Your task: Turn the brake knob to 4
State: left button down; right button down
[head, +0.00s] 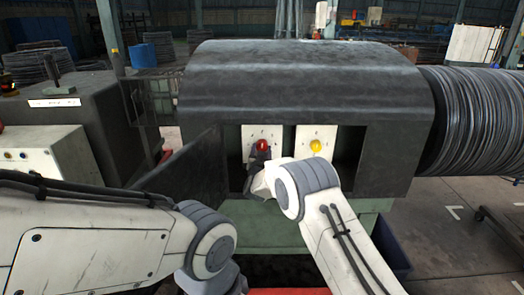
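Two knobs sit on white plates inside the opening of the dark machine housing (305,85). The left knob (262,144) is red and the right knob (315,146) is yellow. I cannot tell which is the brake knob, and the marks on the plates are too small to read. My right gripper (260,155) is at the red knob, its dark fingers just below and in front of it. Whether it touches or grips the knob cannot be told. My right wrist hides the lower part of the left plate. My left gripper is out of sight; only its arm shows.
An open dark door panel (186,168) stands at the left of the opening. A large drum of wound wire (472,120) is at the right. A grey cabinet (75,105) and a white box (42,158) stand at the left. Floor at the right is mostly clear.

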jog(key=shift+f+m+b, duration=0.15)
jog(key=shift+m+b, duration=0.35)
jog(key=shift+b, duration=0.4)
jog(key=m+b, duration=0.5)
jog(key=b, duration=0.3)
jog(key=shift+m, duration=0.4)
jog(key=shift+r+m+b, duration=0.2)
jog(key=shift+m+b, duration=0.8)
jog(key=shift+b, duration=0.15)
jog(key=shift+c, duration=1.2)
grip_release()
